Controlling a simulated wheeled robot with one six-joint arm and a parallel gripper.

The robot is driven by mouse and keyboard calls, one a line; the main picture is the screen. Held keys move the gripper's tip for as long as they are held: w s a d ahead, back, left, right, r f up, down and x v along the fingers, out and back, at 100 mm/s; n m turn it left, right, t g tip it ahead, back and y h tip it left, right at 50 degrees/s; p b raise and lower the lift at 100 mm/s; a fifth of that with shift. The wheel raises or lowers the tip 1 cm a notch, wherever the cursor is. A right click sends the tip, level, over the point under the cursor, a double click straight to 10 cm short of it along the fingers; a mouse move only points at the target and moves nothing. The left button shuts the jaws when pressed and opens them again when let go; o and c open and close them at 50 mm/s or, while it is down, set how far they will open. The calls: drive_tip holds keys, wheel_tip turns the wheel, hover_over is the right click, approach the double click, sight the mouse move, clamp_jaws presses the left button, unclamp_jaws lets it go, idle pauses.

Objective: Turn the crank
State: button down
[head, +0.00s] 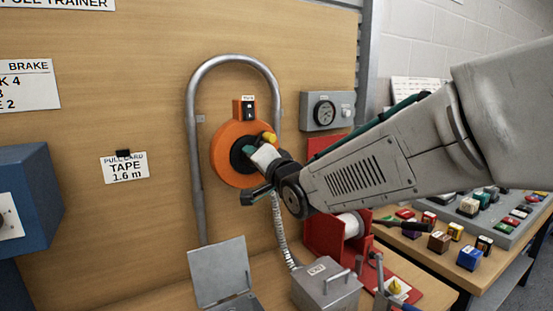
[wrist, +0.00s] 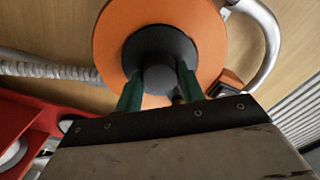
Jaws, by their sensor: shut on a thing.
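An orange disc (head: 228,170) with a dark round hub stands on the wooden panel, framed by a bent grey pipe. It also fills the upper wrist view (wrist: 110,45). A yellow knob (head: 269,138) shows at its upper right edge in the head view. My gripper (head: 250,153) reaches in from the right. In the wrist view, its green fingers (wrist: 159,80) are shut on a grey knob (wrist: 159,79) at the middle of the dark hub. In the head view my gripper hides much of the hub, and which part is the crank arm is hard to tell.
The bent grey pipe (head: 195,165) arches around the disc. A gauge box (head: 328,110) is to the right. Below are an open grey box (head: 218,270), a grey metal box (head: 325,288) with a flexible conduit, and a red spool stand (head: 323,235) beneath my arm.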

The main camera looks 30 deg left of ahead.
idle(0.4)
drive_tip(key=c, duration=0.9)
unclamp_jaws()
drive_tip(key=v, duration=0.7)
drive_tip(key=shift+s+d, duration=0.2)
drive_tip(key=shift+d, duration=0.15)
